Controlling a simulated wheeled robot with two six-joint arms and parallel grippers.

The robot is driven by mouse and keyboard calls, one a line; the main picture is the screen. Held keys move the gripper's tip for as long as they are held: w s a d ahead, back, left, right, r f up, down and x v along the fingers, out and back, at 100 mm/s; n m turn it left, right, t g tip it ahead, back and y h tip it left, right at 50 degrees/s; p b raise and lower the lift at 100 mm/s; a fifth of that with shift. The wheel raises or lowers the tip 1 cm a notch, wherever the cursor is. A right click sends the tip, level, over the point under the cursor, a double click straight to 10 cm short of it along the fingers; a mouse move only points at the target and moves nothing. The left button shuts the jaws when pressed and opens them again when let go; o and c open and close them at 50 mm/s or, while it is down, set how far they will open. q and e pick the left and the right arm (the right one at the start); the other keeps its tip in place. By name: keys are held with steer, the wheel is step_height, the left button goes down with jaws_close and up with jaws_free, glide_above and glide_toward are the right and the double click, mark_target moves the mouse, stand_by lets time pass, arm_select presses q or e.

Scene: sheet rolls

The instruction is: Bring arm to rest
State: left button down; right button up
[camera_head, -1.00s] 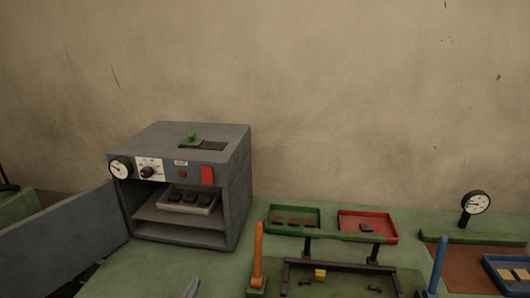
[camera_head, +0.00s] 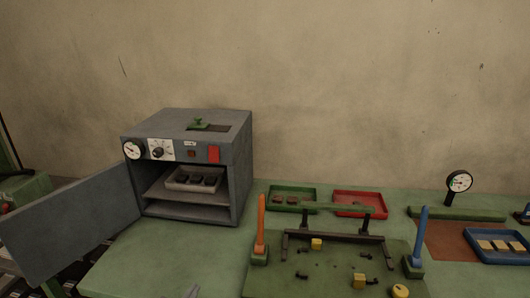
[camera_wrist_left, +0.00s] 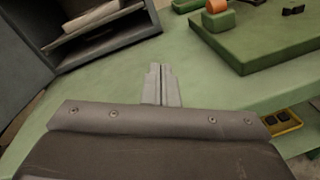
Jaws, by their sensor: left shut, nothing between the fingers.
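My left gripper (camera_wrist_left: 161,86) is shut and empty in the left wrist view, above the green bench top. In the head view only the tip of my left gripper (camera_head: 193,291) shows at the bottom edge, in front of the oven. My right gripper is not in view. The grey oven (camera_head: 187,125) stands at the left of the bench with its door (camera_head: 70,225) swung open to the left. A light tray (camera_head: 196,179) with dark pieces sits on its inner shelf.
A green board (camera_head: 330,277) with an orange post (camera_head: 261,224), a blue post (camera_head: 421,231) and small yellow blocks lies right of the gripper. Behind it are a green tray (camera_head: 291,190) and a red tray (camera_head: 359,197). Bare bench (camera_head: 165,262) lies before the oven.

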arm_select(q)
steer(key=s+a+f+m+g+y, duration=0.15)
steer(key=s+a+m+g, duration=0.25)
steer(key=s+m, duration=0.6)
steer(key=s+a+f+m+g+y, duration=0.1)
steer(key=s+a+m+g+y, duration=0.25)
steer(key=s+m, duration=0.6)
steer(key=s+a+f+m+g+y, duration=0.15)
steer(key=s+a+m+g, duration=0.3)
steer(key=s+m, duration=0.55)
step_height(320, 180, down, 24)
steer(key=s+a+n+g, duration=0.1)
steer(key=s+n+g, duration=0.1)
steer(key=s+d+f+g+h, duration=0.1)
steer(key=s+f, duration=1.4)
steer(key=f, duration=0.1)
steer(key=shift+s+f, duration=0.25)
steer(key=shift+f, duration=0.1)
